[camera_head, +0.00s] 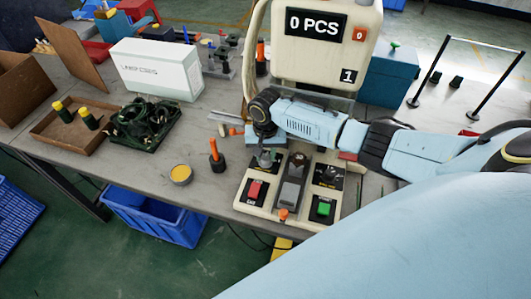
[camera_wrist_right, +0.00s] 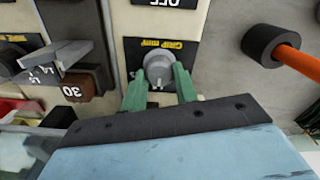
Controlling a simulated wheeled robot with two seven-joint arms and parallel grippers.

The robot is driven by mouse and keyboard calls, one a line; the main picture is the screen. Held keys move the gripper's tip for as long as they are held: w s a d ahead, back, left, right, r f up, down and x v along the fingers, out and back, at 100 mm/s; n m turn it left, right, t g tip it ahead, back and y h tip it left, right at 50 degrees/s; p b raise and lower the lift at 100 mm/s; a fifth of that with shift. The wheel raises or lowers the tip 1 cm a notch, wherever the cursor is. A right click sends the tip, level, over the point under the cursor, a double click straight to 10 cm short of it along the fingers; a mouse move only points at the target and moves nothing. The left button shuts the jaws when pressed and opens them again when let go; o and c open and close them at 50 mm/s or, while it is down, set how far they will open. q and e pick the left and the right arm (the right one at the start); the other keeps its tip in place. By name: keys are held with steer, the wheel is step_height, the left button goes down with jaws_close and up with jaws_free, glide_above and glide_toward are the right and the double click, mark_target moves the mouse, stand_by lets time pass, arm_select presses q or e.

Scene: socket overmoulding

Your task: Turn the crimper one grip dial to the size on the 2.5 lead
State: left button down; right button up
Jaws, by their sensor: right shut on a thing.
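The crimper's control base (camera_head: 243,190) stands at the table's front edge. Its left grey dial (camera_head: 265,158) sits on a black plate with a yellow label; in the right wrist view this dial (camera_wrist_right: 159,68) appears upside down. My right gripper (camera_head: 264,138) is shut on this dial from above, its green fingers (camera_wrist_right: 160,88) on either side of the knob. A second dial (camera_head: 331,174) sits on the right of the base and is free. The size markings around the gripped dial are too small to read. I cannot pick out the 2.5 lead. My left gripper is not in view.
A red button (camera_head: 256,189) and a green button (camera_head: 323,208) lie below the dials. The display (camera_head: 316,23) reads 0 PCS. An orange-handled tool (camera_head: 215,155) and a yellow-filled tin (camera_head: 180,174) stand to the left. A dark green tray (camera_head: 145,122) holds coiled leads.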

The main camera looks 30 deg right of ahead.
steer(key=shift+r+m+p, duration=0.15)
steer(key=shift+m+p, duration=0.45)
steer(key=shift+p, duration=0.4)
steer(key=m+p, duration=0.4)
steer(key=p, duration=0.1)
steer(key=m+p, duration=0.2)
steer(key=m, duration=0.1)
steer(key=shift+m+p, duration=1)
steer(key=shift+m, duration=0.9)
steer(key=shift+s, duration=0.1)
steer(key=o, duration=1)
